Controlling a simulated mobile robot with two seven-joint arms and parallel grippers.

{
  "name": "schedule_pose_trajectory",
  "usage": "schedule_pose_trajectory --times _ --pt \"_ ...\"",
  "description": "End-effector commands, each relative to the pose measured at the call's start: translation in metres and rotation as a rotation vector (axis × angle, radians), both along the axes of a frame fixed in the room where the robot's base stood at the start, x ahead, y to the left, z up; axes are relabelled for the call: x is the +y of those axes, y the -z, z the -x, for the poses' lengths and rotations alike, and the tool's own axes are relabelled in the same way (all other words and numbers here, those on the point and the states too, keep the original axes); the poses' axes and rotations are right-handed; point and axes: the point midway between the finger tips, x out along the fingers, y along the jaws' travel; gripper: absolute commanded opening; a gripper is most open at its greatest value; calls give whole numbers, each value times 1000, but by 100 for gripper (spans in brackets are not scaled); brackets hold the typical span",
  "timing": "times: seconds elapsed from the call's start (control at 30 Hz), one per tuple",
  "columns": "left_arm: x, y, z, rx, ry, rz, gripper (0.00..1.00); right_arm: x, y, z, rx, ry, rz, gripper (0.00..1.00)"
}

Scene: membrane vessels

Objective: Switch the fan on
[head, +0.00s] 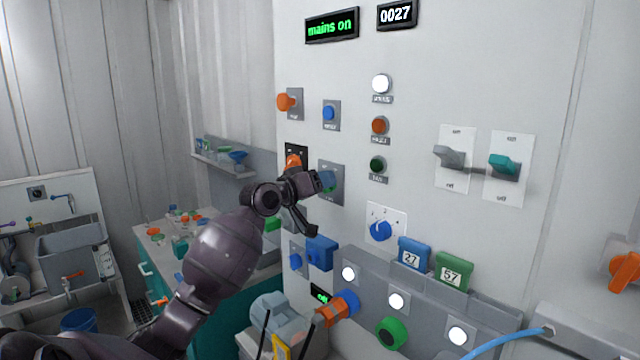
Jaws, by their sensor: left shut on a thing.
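A tall light-grey panel (470,60) carries the controls. My left gripper (316,200) reaches it from the left at mid height. An orange knob (293,160) on a black plate is just up and left of the gripper. On the right are two lever switches on white plates, one grey (450,156) and one teal (503,165). I cannot read which control is marked for the fan, and no fan can be made out. My right gripper is not in view.
A display (332,25) reads "mains on", another (396,14) "0027". A white lamp (381,84) is lit. A sink (75,250) stands at left.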

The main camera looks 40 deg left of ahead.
Motion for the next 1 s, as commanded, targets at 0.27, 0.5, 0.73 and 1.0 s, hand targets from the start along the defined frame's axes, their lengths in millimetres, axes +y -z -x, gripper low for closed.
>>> schedule_pose_trajectory --times 0.27,0.5,0.73,1.0 --pt "0 1 0 -7 -1 -83 25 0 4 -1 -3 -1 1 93" --pt "-1 1 1 -21 0 -263 25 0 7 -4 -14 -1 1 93" --pt "-2 0 1 -38 1 -480 25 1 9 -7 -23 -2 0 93" --pt "-4 0 1 -58 1 -728 25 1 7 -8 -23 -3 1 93"
